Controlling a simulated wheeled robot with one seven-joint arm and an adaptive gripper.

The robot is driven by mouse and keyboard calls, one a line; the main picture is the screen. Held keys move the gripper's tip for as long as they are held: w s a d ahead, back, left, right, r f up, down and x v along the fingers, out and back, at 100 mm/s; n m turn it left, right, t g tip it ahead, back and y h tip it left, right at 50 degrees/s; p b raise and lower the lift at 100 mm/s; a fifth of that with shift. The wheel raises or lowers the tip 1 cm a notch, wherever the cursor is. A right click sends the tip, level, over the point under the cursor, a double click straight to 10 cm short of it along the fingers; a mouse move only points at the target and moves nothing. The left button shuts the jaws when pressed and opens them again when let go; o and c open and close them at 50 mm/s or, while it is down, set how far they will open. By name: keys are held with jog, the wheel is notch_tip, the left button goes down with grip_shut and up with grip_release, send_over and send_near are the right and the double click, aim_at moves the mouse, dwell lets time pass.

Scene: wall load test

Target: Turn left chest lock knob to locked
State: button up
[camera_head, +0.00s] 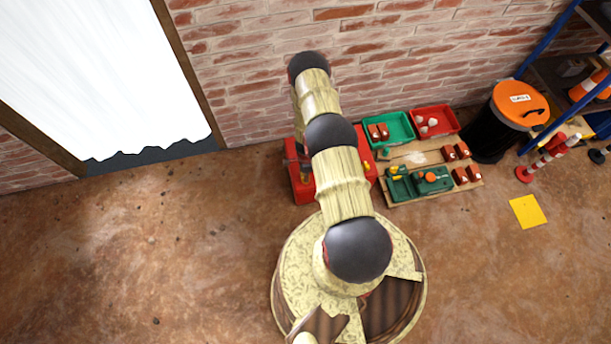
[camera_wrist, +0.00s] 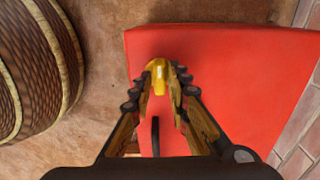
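The red chest (camera_head: 303,187) stands on the floor by the brick wall in the head view, mostly hidden behind my arm. In the wrist view its flat red face (camera_wrist: 235,75) fills the middle and right. A small yellow knob (camera_wrist: 158,77) stands out from that face, with a short dark upright piece (camera_wrist: 155,135) nearer the palm. My gripper (camera_wrist: 160,80) has one finger on each side of the knob, and the knob fills the gap between the fingertips. The knob's base and the lock marking are hidden. The head view does not show my gripper.
Right of the chest are a green bin (camera_head: 390,128), a red bin (camera_head: 433,121) and a wooden pallet (camera_head: 415,157) with tool cases and red blocks. A black barrel with an orange lid (camera_head: 520,101) stands farther right. The floor at left is clear.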

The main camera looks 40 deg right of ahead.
jog(key=shift+o, duration=1.4)
jog(key=m, duration=0.4)
jog(key=shift+m, duration=0.4)
jog(key=m, duration=0.3)
jog(key=shift+m, duration=0.4)
jog(key=m, duration=0.5)
jog(key=m+b, duration=0.1)
jog(key=m, duration=0.2)
jog(key=shift+f+m, duration=0.1)
jog(key=shift+m, duration=0.6)
notch_tip(320, 180, up, 9)
jog(key=p, duration=0.5)
jog(key=shift+w, duration=0.15)
jog(key=w+a+r+n+t, duration=0.1)
jog(key=w+a+r+n, duration=0.1)
jog(key=w+r+n, duration=0.2)
jog(key=w+a+r+n+t, duration=0.2)
jog(key=w+r+n, duration=0.3)
jog(key=w+r, duration=0.6)
notch_tip(320, 180, up, 8)
jog(key=shift+w+a+r+n+y, duration=0.15)
jog(key=shift+a+n+y, duration=0.15)
jog(key=shift+a+y, duration=0.1)
